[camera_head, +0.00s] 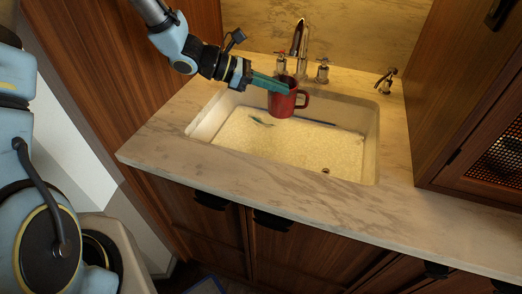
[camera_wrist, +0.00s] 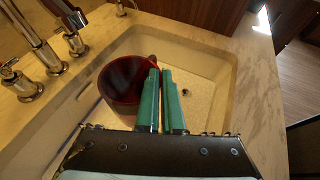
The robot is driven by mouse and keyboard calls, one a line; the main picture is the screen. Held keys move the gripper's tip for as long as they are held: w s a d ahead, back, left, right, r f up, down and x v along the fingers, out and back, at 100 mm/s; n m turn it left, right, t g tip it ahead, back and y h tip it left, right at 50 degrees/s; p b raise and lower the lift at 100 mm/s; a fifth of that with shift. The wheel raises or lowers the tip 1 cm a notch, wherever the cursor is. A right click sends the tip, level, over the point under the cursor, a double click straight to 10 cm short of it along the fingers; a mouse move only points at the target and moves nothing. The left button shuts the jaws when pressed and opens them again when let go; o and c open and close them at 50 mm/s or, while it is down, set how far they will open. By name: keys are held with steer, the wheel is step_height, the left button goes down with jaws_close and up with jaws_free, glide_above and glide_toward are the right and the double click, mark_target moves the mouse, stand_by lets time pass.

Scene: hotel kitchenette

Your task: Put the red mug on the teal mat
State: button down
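The red mug (camera_head: 281,104) is at the back of the sink, below the faucet, and looks raised off the sink floor. Its handle points right in the head view. My gripper (camera_head: 289,90) reaches in from the left, with its teal fingers across the mug's near rim. In the wrist view, the mug (camera_wrist: 115,82) lies against the left finger of my gripper (camera_wrist: 160,72). The fingers are nearly together and appear shut on the mug's wall or handle; the exact contact is hidden. No teal mat is visible.
The white sink (camera_head: 372,150) is set in a marble counter (camera_head: 240,168). The faucet (camera_head: 300,42) and its taps stand close behind the mug. A soap dispenser (camera_head: 386,82) stands at the right. A wooden cabinet (camera_head: 470,100) bounds the right.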

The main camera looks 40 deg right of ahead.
mark_target(277, 109)
step_height(277, 109, down, 7)
steer(key=b, duration=0.6)
step_height(277, 109, down, 10)
steer(key=p, duration=0.2)
steer(key=shift+f, duration=0.1)
steer(key=c, duration=1.1)
jaws_free()
steer(key=shift+o, duration=0.2)
steer(key=b+v, duration=0.2)
steer(key=v, duration=0.5)
steer(key=shift+w+a, duration=0.15)
steer(key=shift+a, duration=0.05)
